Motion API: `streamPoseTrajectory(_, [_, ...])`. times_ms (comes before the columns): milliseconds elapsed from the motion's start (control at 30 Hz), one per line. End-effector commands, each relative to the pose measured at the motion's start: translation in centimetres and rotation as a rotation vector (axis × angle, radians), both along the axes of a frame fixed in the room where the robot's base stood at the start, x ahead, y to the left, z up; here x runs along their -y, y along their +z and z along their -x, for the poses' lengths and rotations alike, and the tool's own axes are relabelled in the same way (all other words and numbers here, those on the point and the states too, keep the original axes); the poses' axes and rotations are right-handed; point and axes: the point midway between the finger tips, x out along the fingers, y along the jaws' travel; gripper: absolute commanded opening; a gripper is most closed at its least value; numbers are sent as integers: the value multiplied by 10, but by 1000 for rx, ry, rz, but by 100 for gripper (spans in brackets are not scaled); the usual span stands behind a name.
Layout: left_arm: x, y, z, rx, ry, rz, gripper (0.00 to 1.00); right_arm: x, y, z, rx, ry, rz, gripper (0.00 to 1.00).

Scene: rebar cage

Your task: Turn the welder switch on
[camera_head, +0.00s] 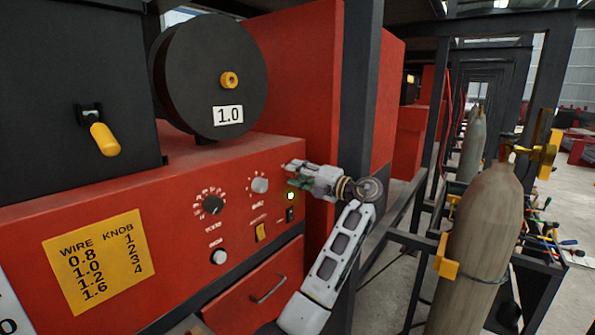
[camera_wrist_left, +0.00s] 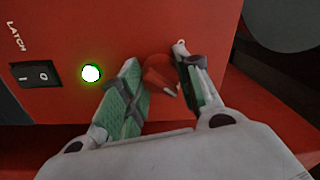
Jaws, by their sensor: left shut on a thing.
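The red welder (camera_head: 170,215) fills the left of the head view. My left gripper (camera_head: 292,174) is at the upper right of its front panel. In the wrist view the left gripper (camera_wrist_left: 160,85) is shut on a red switch knob (camera_wrist_left: 160,75), with a green-padded finger on one side and the other finger opposite. The gripper hides this knob in the head view. A small lamp (camera_head: 290,196) beside the knob glows, with a green rim in the wrist view (camera_wrist_left: 90,73). My right gripper is not in view.
A black LATCH rocker (camera_wrist_left: 36,75), a yellow rocker (camera_head: 261,232) and several dials (camera_head: 210,204) share the panel. A yellow wire chart (camera_head: 98,262) is at left. A dark post (camera_head: 358,100) stands close behind my gripper. A gas cylinder (camera_head: 478,235) stands at right.

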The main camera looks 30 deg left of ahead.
Motion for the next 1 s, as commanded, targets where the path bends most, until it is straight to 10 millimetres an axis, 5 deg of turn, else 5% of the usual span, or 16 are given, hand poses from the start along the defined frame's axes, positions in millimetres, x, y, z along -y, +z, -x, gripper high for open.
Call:
streamPoseTrajectory(733, [0,3,-1,-102,-4,-13,10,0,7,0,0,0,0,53])
streamPoseTrajectory(767, [0,3,-1,-102,-4,-13,37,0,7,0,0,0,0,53])
streamPoseTrajectory(900, [0,2,0,-103,-2,-12,55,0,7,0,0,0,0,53])
streamPoseTrajectory(1000, [0,1,0,-103,-2,-11,56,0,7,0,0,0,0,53])
